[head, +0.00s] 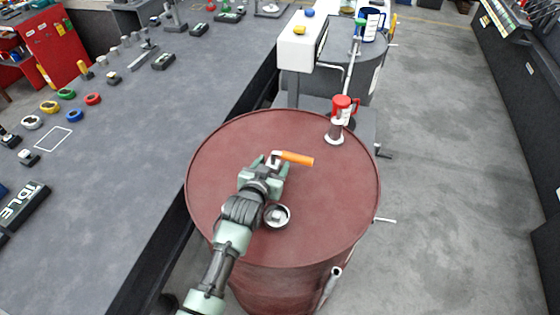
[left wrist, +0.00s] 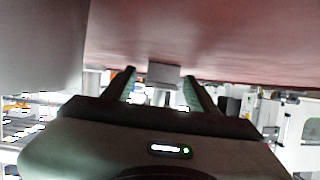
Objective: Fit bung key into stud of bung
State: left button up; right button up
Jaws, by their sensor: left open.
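The bung key has an orange handle (head: 296,158) and a pale metal end, and is on or just above the dark red barrel top (head: 225,145). My left gripper (head: 270,163) is open low over the barrel top, its fingers at the key's metal end. In the left wrist view, a grey block (left wrist: 163,75), apparently that metal end, sits between the two open fingers (left wrist: 160,90) with gaps on both sides. The bung (head: 277,215), a dark ring with a pale stud in its middle, is beside my left wrist, nearer the camera than the key. My right gripper is not in view.
A red-topped fitting (head: 341,112) stands upright at the barrel's far right. A second, grey barrel (head: 360,62) is behind, beside a white box (head: 300,45). A grey bench (head: 130,130) with several small parts runs along the left. The right floor is clear.

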pick_arm(q)
jog(key=shift+a, duration=0.1)
grip_shut()
jog(key=shift+r, duration=0.1)
